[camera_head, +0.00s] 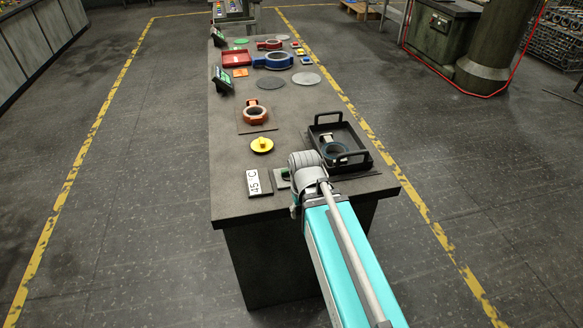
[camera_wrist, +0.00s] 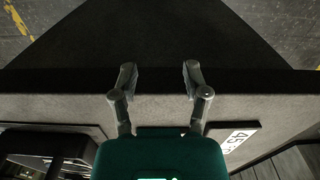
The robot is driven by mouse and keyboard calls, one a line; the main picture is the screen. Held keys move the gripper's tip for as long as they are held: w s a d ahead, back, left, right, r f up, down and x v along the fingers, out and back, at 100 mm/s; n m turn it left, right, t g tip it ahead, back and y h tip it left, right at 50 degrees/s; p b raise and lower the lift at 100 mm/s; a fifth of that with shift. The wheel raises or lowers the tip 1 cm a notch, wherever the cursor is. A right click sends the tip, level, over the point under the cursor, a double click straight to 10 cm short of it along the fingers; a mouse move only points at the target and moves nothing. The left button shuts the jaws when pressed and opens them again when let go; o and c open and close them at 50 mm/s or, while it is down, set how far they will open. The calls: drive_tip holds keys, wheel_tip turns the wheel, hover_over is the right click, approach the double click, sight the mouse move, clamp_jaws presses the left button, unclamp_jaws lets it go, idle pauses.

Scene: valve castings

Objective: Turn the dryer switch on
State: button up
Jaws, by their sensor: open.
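My gripper (camera_wrist: 158,74) is open and empty in the wrist view, its two fingers apart above the near edge of the dark table. In the head view my arm's end is at the near end of the table and hides part of a small grey plate (camera_head: 281,183) with a green part on it. This may be the dryer switch, but its position cannot be made out. A white "45 °C" display (camera_head: 254,183) lies just left of the plate, and it also shows at the right in the wrist view (camera_wrist: 235,141).
A black handled tray (camera_head: 352,138) holding a dark ring stands right of my arm. A yellow knob (camera_head: 262,145) and an orange-red ring casting (camera_head: 256,115) lie behind the display. More castings, discs and a red tray (camera_head: 236,58) are farther back. The floor beside the table is clear.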

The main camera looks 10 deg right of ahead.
sight(288, 169)
drive_tip(key=w+r+n+p, duration=0.4)
drive_tip(key=r+p, duration=0.1)
drive_tip(key=w+a+r+n+p, duration=0.1)
drive_tip(key=w+r+n+p, duration=0.1)
drive_tip(key=w+r+n, duration=0.1)
drive_tip(key=shift+p, duration=0.35)
drive_tip(key=w+r+n+p, duration=0.8)
drive_tip(key=r+n, duration=0.1)
drive_tip(key=n, duration=0.1)
drive_tip(key=shift+w+p, duration=0.2)
drive_tip(key=shift+p, duration=0.15)
drive_tip(key=shift+f, duration=0.25)
wheel_tip(288, 169, down, 14)
drive_tip(key=b, duration=1.3)
drive_tip(key=shift+r+b, duration=0.25)
drive_tip(key=shift+b, duration=0.15)
